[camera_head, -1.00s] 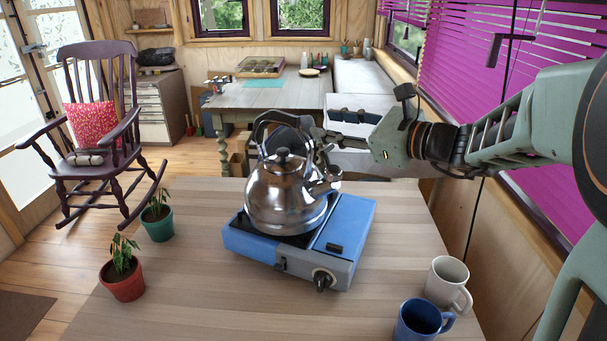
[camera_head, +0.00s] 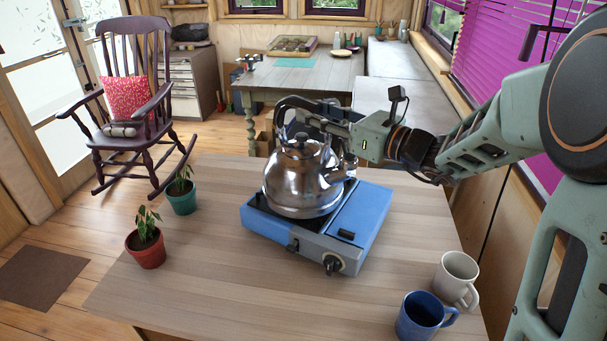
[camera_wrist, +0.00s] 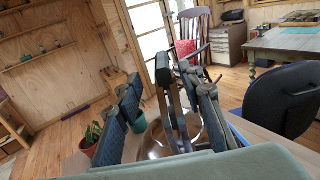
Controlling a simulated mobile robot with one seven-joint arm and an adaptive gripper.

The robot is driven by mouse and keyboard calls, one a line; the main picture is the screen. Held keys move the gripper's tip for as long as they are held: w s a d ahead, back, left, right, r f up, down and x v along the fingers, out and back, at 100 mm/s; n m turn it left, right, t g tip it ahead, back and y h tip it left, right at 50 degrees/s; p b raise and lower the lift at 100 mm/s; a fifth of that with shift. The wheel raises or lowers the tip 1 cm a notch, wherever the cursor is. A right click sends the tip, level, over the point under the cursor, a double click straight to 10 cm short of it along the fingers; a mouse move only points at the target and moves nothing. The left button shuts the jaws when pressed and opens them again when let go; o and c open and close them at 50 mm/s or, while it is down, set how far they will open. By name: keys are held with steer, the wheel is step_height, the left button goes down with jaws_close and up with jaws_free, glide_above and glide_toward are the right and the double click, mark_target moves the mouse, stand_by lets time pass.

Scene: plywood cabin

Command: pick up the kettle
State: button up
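The kettle (camera_head: 300,186) is shiny metal with a dark lid knob and a dark arched handle (camera_head: 283,108). It sits upright on the blue camping stove (camera_head: 358,215) on the wooden table. My gripper (camera_head: 318,112) is at the top of the handle, reaching in from the right. In the wrist view, the handle (camera_wrist: 163,78) stands between the two spread fingers of my gripper (camera_wrist: 166,90), with a clear gap on the left side. The kettle's body (camera_wrist: 155,146) shows partly below, largely hidden by the fingers and my gripper's housing.
A white mug (camera_head: 456,276) and a blue mug (camera_head: 421,316) stand at the table's front right. Two potted plants, in a red pot (camera_head: 147,252) and a green pot (camera_head: 182,200), stand on the left. The table's front middle is clear.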

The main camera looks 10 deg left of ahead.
mark_target(297, 102)
steer(key=x, duration=0.2)
steer(key=p+x, duration=0.1)
steer(key=x, duration=0.1)
steer(key=shift+w+a, duration=0.15)
steer(key=shift+w, duration=0.3)
jaws_close()
steer(key=shift+r, duration=0.25)
